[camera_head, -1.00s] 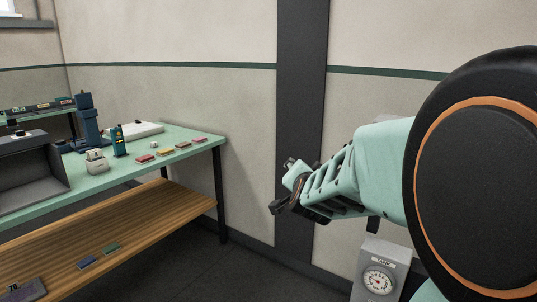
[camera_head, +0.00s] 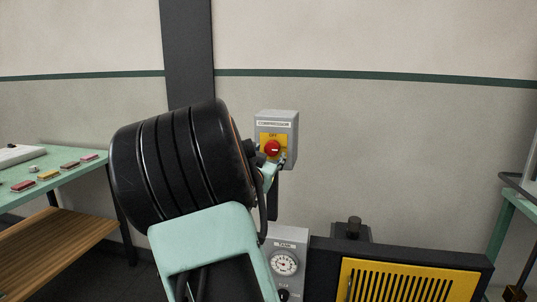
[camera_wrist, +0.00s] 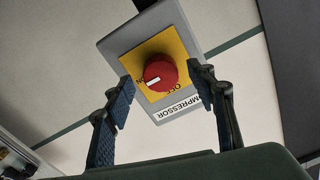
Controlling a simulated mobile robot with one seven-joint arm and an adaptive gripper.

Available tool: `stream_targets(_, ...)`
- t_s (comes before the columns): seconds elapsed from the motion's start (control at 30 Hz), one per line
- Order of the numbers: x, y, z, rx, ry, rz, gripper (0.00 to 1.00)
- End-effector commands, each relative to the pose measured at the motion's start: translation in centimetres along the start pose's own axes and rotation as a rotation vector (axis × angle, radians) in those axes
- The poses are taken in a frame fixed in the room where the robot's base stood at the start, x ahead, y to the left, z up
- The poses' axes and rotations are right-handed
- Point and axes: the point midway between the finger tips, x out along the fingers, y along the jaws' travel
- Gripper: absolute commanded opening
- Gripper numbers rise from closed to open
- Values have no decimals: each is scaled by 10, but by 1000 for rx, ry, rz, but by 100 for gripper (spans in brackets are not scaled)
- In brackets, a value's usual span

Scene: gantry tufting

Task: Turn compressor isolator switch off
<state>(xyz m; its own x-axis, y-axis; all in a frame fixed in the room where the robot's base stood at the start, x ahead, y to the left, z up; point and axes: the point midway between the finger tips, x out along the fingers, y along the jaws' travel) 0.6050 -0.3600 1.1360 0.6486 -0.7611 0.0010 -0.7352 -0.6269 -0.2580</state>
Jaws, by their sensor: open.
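The compressor isolator switch is a grey box (camera_head: 291,130) with a yellow plate and a red round knob (camera_head: 272,147), mounted on the wall. In the head view OFF is printed above the knob. In the wrist view the red knob (camera_wrist: 161,72) sits between my fingers, its white mark toward the ON lettering at the left. My gripper (camera_wrist: 160,76) is open, with one dark finger on each side of the knob. I see no clear contact. In the head view my arm hides most of the gripper.
A grey tank gauge box (camera_head: 287,245) stands below the switch. A yellow vented panel (camera_head: 410,281) in a dark housing is at lower right. A green-topped table (camera_head: 70,178) is at the left. The wall around the switch is clear.

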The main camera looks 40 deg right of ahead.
Motion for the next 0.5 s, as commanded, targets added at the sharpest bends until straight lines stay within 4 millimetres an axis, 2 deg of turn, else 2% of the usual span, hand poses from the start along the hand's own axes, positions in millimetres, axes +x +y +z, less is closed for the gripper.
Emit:
stream_targets(0.1, 16, 1, 0, -1, 1, 2, 51)
stream_targets(0.2, 23, 0, 0, 0, -1, 1, 51)
stream_targets(0.5, 28, 0, 0, 1, -1, -1, 51)
